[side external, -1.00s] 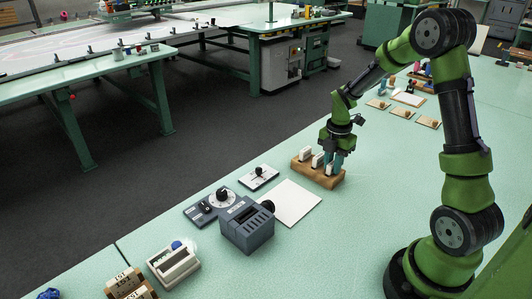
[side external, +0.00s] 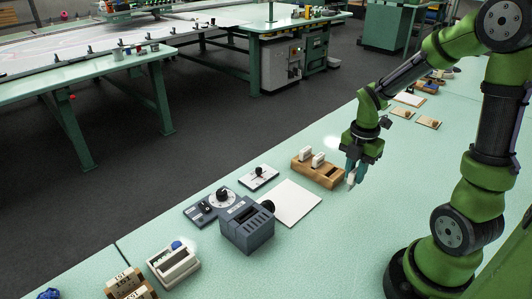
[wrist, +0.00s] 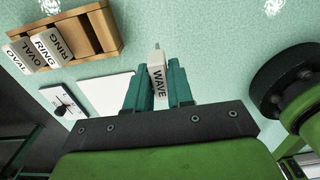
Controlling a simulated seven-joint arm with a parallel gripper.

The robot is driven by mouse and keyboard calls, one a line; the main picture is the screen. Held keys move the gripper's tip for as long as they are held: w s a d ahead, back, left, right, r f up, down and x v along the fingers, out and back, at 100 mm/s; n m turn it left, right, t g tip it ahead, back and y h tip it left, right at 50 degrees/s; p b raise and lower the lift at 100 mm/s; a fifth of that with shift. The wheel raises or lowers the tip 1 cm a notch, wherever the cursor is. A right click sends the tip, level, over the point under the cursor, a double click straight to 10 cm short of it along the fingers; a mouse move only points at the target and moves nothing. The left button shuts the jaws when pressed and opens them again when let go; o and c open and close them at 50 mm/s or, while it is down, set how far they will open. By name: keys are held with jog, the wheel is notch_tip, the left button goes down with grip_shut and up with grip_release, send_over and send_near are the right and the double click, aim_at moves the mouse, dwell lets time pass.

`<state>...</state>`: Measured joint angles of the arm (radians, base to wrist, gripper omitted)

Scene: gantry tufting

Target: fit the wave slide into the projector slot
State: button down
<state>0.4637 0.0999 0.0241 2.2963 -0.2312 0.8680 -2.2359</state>
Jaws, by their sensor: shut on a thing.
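My gripper (side external: 354,174) is shut on the wave slide (side external: 351,181) and holds it above the table, just right of the wooden slide rack. In the wrist view the white slide (wrist: 157,80) sits between the teal fingers, and its label reads WAVE. The grey projector (side external: 247,226) stands on the table to the left, with a dark slot (side external: 250,211) in its top. The wooden rack (side external: 330,179) holds the oval and ring slides; in the wrist view these are labelled OVAL (wrist: 17,57) and RING (wrist: 47,47).
A white sheet (side external: 293,205) lies between projector and rack. A dial box (side external: 221,198) and a slider panel (side external: 259,177) lie behind the projector. A cream box (side external: 173,264) stands further left. The table right of the sheet is clear.

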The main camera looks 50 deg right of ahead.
jog(key=s+a, duration=0.2)
jog(key=s, duration=0.3)
jog(key=w+a+r+n, duration=0.1)
jog(key=w+a, duration=0.4)
jog(key=a, duration=0.2)
jog(key=w+a+r+n, duration=0.1)
jog(key=w+a+r, duration=0.1)
jog(key=w+a, duration=0.3)
jog(key=w+a+r+n, duration=0.1)
jog(key=w+a+r, duration=0.1)
jog(key=w+a, duration=0.3)
jog(key=shift+w+a+r, duration=0.1)
jog(key=shift+w+a, duration=0.05)
jog(key=shift+a, duration=1)
jog(key=shift+w+a, duration=0.1)
jog(key=shift+a, duration=1)
jog(key=w+a+r+m, duration=0.2)
jog(key=a+r, duration=0.1)
jog(key=shift+m, duration=0.5)
jog(key=shift+s+a+f, duration=0.1)
jog(key=shift+a+f, duration=0.05)
jog(key=shift+f, duration=2.45)
jog(key=shift+f, duration=1.9)
jog(key=c, duration=0.9)
grip_release()
